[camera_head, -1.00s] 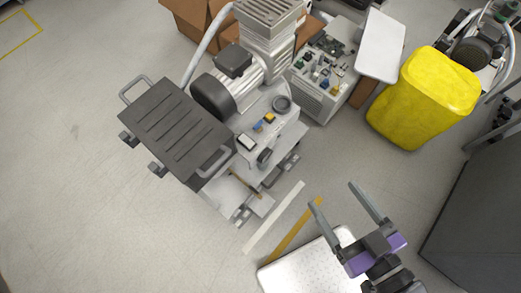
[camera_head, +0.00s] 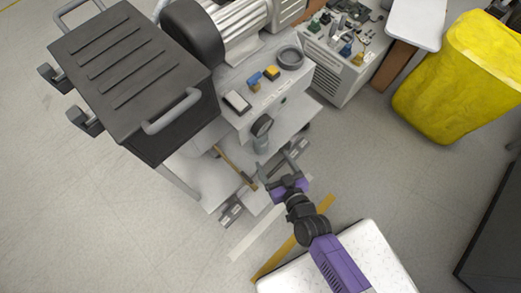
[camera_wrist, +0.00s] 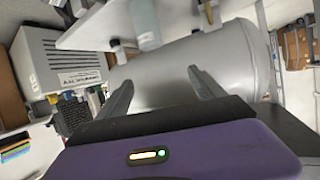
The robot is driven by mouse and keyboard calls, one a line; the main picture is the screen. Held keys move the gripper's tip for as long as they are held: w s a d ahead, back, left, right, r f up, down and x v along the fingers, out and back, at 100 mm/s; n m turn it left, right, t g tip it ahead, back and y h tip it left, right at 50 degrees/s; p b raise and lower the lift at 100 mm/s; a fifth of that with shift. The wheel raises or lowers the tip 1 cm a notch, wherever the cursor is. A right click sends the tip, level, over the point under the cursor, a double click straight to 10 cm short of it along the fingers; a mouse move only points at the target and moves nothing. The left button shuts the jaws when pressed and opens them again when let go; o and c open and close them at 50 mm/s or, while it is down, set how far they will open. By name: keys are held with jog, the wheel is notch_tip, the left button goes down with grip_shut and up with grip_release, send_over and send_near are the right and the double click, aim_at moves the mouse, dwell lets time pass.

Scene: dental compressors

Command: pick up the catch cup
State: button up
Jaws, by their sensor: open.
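The catch cup looks like the small, pale, translucent cylinder (camera_head: 262,144) hanging below the round gauge at the front of the compressor unit. In the wrist view the cup (camera_wrist: 146,24) shows at the top, in front of the large grey tank, with its upper end cut off by the frame. My gripper (camera_head: 273,168) is open and empty, just in front of and below the cup in the head view. In the wrist view the two fingers (camera_wrist: 161,82) stand apart, with the cup beyond and above their tips, not between them.
A grey tank (camera_wrist: 215,62) lies behind the fingers under a white shelf (camera_wrist: 92,27). A dark lidded box (camera_head: 135,75) stands left of the cup, and a wooden-handled tool (camera_head: 234,166) lies near it. A yellow bin (camera_head: 455,80) stands right. Floor at lower left is clear.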

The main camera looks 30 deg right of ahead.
jog(key=b, duration=0.6)
send_near(264, 149)
jog(key=w, duration=0.5)
jog(key=shift+w+f, duration=0.1)
jog(key=shift+f, duration=0.2)
jog(key=b+x, duration=0.1)
jog(key=x, duration=0.2)
jog(key=b+x, duration=0.1)
jog(key=x, duration=0.2)
jog(key=shift+w+d+f+b, duration=0.1)
jog(key=shift+f+b, duration=0.2)
jog(key=shift+f, duration=0.2)
jog(key=shift+w+f, duration=0.2)
jog(key=shift+w, duration=0.4)
jog(key=c, duration=1.5)
